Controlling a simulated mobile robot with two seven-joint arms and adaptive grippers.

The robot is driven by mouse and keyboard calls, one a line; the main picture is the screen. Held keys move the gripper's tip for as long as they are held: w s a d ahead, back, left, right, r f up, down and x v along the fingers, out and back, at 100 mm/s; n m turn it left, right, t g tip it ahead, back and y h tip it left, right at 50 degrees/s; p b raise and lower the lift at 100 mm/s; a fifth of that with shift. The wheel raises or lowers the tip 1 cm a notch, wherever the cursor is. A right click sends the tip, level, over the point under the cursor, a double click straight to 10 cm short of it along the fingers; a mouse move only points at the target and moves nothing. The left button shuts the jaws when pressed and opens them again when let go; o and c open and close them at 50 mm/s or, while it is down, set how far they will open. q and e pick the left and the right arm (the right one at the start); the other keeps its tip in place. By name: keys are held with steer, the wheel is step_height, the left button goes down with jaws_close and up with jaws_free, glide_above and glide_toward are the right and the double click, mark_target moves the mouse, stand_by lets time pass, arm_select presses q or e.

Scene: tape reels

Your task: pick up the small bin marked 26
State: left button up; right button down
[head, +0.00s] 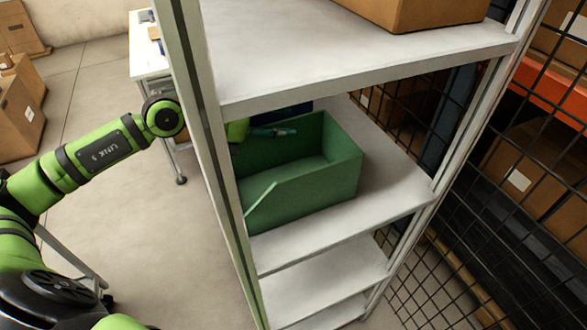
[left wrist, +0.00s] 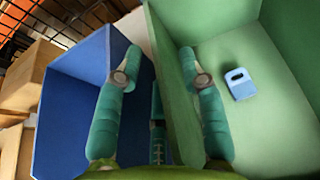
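A green open-topped bin (head: 310,185) with a cut-down front sits on the middle shelf in the head view. Its walls also show in the left wrist view (left wrist: 285,110). No marking 26 is readable on it. A blue bin (left wrist: 70,110) stands beside it in the left wrist view and is partly visible behind it in the head view (head: 294,112). My left gripper (left wrist: 160,58) is open, with one finger on each side of the green bin's wall. Contact cannot be told. In the head view it is mostly hidden behind the shelf post. My right gripper is not in view.
The shelf post (head: 200,110) stands close to my left arm. The upper shelf (head: 300,50) overhangs the bin and carries a cardboard box (head: 420,12). A small light-blue item (left wrist: 240,84) lies inside the green bin. Wire mesh (head: 480,200) closes the right side.

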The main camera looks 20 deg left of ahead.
arm_select(q)
jaws_close()
steer(key=shift+r, duration=0.1)
stand_by(0.3)
